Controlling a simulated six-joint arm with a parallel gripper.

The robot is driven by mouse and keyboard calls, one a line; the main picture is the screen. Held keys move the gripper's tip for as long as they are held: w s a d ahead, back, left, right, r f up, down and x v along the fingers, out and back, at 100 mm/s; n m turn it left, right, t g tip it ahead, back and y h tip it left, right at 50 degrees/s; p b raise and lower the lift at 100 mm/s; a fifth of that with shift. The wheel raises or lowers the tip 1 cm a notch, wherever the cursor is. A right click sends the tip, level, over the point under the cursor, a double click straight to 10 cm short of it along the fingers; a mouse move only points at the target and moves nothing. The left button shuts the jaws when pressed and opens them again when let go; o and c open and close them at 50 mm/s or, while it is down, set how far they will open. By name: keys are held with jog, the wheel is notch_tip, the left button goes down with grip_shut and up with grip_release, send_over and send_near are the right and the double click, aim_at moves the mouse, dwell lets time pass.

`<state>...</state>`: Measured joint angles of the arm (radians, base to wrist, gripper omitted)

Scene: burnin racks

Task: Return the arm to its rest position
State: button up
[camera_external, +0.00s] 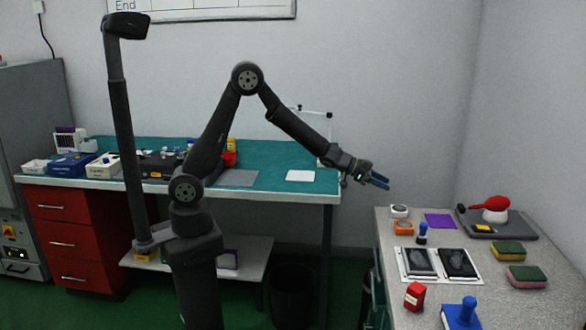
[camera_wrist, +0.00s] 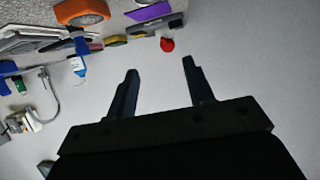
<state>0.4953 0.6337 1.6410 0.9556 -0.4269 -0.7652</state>
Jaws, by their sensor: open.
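My gripper (camera_external: 379,181) is at the end of my raised arm in the external view. It is in the air between the green-topped bench (camera_external: 262,153) and the grey side table (camera_external: 389,275). In the wrist view my gripper (camera_wrist: 158,82) has its two dark fingers apart, with nothing between them but pale wall behind. It touches nothing that I can see.
The side table bears a tray with two dark panels (camera_external: 440,263), a red box (camera_external: 414,296), a blue stamp-like object (camera_external: 461,314), sponges (camera_external: 508,253) and a red-topped object (camera_external: 494,207). A bin (camera_external: 292,295) stands under the bench. The air around my gripper is clear.

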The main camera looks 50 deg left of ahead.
jog(key=w+a+f+n+t+y, duration=0.1)
jog(key=w+a+n, duration=0.1)
jog(key=a, duration=1.1)
jog(key=shift+w+a+f+t+y, duration=0.15)
jog(key=shift+w+f+t+y, duration=0.2)
jog(key=shift+t+y, duration=0.05)
jog(key=s+d+r+m+g+h, duration=0.1)
jog(key=s+d, duration=0.1)
jog(key=d, duration=0.8)
jog(key=s+d+r+m+g+h, duration=0.1)
jog(key=s+d+r+m, duration=0.1)
jog(key=d, duration=0.9)
jog(key=shift+s+g, duration=0.3)
jog(key=shift+s, duration=0.55)
